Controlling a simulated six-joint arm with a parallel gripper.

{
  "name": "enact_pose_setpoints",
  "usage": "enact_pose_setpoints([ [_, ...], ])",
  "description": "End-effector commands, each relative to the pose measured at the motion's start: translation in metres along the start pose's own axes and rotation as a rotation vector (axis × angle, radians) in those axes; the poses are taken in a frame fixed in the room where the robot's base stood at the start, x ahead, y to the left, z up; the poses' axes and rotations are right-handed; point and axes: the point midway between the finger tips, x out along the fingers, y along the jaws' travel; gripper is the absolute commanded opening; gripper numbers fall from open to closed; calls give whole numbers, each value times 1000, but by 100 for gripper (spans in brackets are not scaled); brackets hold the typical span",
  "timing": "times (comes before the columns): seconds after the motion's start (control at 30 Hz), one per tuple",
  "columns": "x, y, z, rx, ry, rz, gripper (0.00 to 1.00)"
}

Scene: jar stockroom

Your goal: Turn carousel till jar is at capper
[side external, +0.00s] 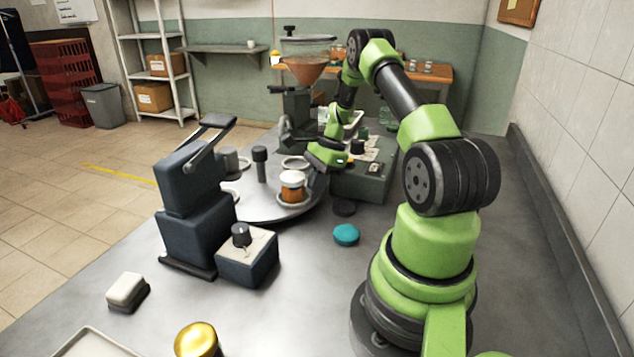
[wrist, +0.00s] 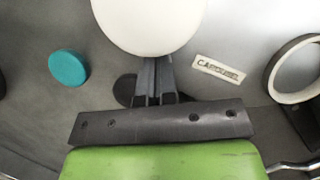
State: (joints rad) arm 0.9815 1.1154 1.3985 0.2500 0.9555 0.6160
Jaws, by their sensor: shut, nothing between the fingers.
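The carousel (side external: 262,207) is a round grey turntable with ring holders and a dark central post (side external: 260,165). The jar (side external: 292,190), with orange contents and a white top, stands upright in a ring at its front right. In the wrist view, the white top (wrist: 150,22) fills the upper middle. The capper (side external: 190,215), a dark blue press with a lever, stands at the carousel's left, away from the jar. My gripper (wrist: 154,68) is shut and empty, its fingertips right beside the jar; I cannot tell if they touch. In the side view, its fingers are hard to make out.
A teal lid (side external: 346,235) and a dark disc (side external: 344,207) lie on the table near the carousel. A knob box (side external: 247,258) stands by the capper. A filler with a hopper (side external: 306,70) stands behind. A grey-green control box (side external: 363,180) is at right.

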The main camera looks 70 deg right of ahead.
Motion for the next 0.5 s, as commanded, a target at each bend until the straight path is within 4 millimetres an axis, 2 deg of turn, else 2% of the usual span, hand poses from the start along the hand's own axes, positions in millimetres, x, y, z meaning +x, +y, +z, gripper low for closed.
enact_pose_setpoints([
  [0.5, 3, 5, 8, 56, 0, -24, 0],
])
